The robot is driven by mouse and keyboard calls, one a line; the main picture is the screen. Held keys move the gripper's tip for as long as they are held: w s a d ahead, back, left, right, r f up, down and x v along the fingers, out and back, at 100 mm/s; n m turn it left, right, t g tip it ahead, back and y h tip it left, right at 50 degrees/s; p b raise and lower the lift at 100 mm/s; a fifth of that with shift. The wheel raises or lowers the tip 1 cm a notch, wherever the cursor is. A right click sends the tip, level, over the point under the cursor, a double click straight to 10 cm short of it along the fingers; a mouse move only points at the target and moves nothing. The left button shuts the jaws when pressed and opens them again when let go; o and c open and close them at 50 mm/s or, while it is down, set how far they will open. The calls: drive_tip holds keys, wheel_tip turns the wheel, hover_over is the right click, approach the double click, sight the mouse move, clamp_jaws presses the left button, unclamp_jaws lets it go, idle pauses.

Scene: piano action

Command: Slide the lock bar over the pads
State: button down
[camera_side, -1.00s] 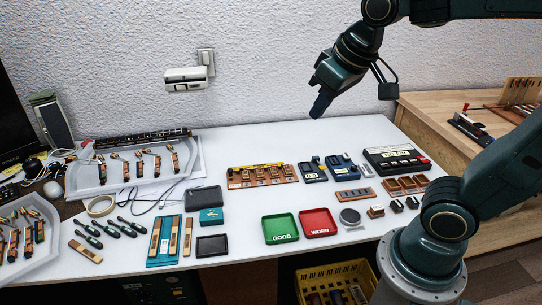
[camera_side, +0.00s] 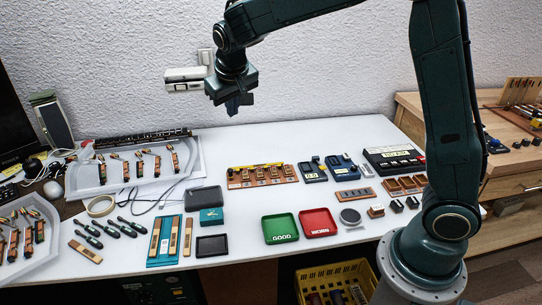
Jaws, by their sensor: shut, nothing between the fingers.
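The lock bar looks to be the yellow strip (camera_side: 257,166) along the back edge of a brown wooden fixture (camera_side: 263,183) at the middle of the white table. The fixture has several slots in a row; the pads are too small to tell apart. My gripper (camera_side: 233,108) is shut and empty. It hangs in the air above the back of the table, up and to the left of the fixture, clear of everything.
Blue devices (camera_side: 340,167) and a black box (camera_side: 394,159) stand right of the fixture. A green tray (camera_side: 280,228) and a red tray (camera_side: 318,222) lie in front. A grey parts tray (camera_side: 90,178) is at left. The table between gripper and fixture is clear.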

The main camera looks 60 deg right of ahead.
drive_tip(key=w+a+f+h, duration=0.1)
drive_tip(key=w+f+h, duration=0.1)
drive_tip(key=w+f, duration=0.75)
drive_tip(key=m+g+h, duration=0.1)
drive_tip(key=h, duration=0.1)
approach(215, 185)
wheel_tip(215, 185, up, 4)
drive_tip(key=shift+w+f, duration=0.15)
drive_tip(key=shift+f, duration=0.1)
drive_tip(key=shift+m, duration=0.3)
drive_tip(key=x, duration=0.9)
drive_tip(key=shift+f, duration=0.3)
drive_tip(key=shift+d+f, duration=0.15)
drive_tip(key=shift+d, duration=0.15)
drive_tip(key=shift+s+d, duration=0.3)
drive_tip(key=shift+d, duration=0.5)
drive_tip(key=shift+s+d, duration=0.3)
drive_tip(key=shift+d, duration=0.55)
drive_tip(key=shift+d, duration=0.1)
